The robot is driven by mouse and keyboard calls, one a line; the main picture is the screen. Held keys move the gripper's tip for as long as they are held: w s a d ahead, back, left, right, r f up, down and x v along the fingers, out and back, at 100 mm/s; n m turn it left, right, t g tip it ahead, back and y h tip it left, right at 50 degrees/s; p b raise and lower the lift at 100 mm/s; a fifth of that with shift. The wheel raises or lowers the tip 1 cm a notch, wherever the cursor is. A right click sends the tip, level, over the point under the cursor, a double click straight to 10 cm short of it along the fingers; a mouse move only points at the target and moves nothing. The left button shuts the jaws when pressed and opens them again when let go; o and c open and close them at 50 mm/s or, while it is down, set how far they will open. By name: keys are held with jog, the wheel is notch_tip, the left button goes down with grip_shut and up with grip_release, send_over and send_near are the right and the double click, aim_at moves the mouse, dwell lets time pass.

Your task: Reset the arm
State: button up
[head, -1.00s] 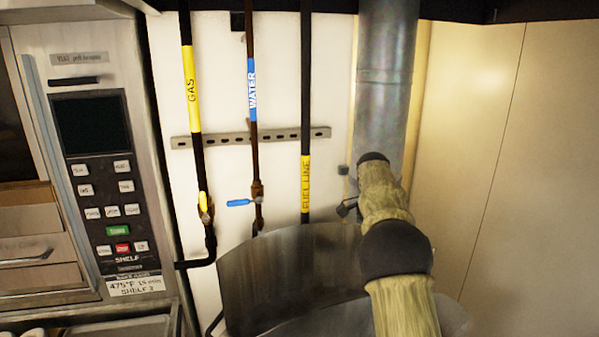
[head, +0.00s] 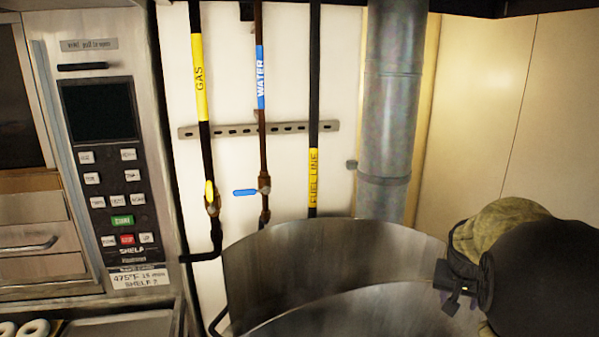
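My arm, with an olive sleeve and black joints, fills the lower right of the head view. The dark end of my gripper (head: 452,286) pokes out to the left of a large black joint, over the right side of the steel kettle (head: 330,258). It is small and partly hidden by my arm, so I cannot tell whether its fingers are open or shut. I see nothing held in it.
An oven with a control panel (head: 107,180) stands at the left, with bagels (head: 35,330) beside a tray below it. Gas (head: 200,80), water (head: 260,80) and fuel (head: 313,180) pipes and a steel flue (head: 390,120) run up the back wall. A tan panel (head: 490,100) closes the right.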

jog(key=s+a+f+n+y, duration=0.1)
jog(key=s+a+f+n, duration=0.1)
jog(key=s+a+f, duration=0.3)
jog(key=s+a+f+n+g+y, duration=0.1)
jog(key=s+a+f+n+y, duration=0.1)
jog(key=s+a+f, duration=0.3)
jog(key=s+a+n, duration=0.1)
jog(key=s+a, duration=0.3)
jog(key=a, duration=0.4)
jog(key=shift+s+a+f+n, duration=0.2)
jog(key=shift+s+n, duration=0.1)
jog(key=shift+s, duration=0.1)
jog(key=shift+s, duration=0.1)
jog(key=b+x, duration=0.2)
jog(key=s+b+x, duration=0.1)
jog(key=b+x, duration=0.1)
jog(key=b, duration=0.1)
jog(key=shift+w+f, duration=0.1)
jog(key=shift+f, duration=0.4)
dwell(0.7)
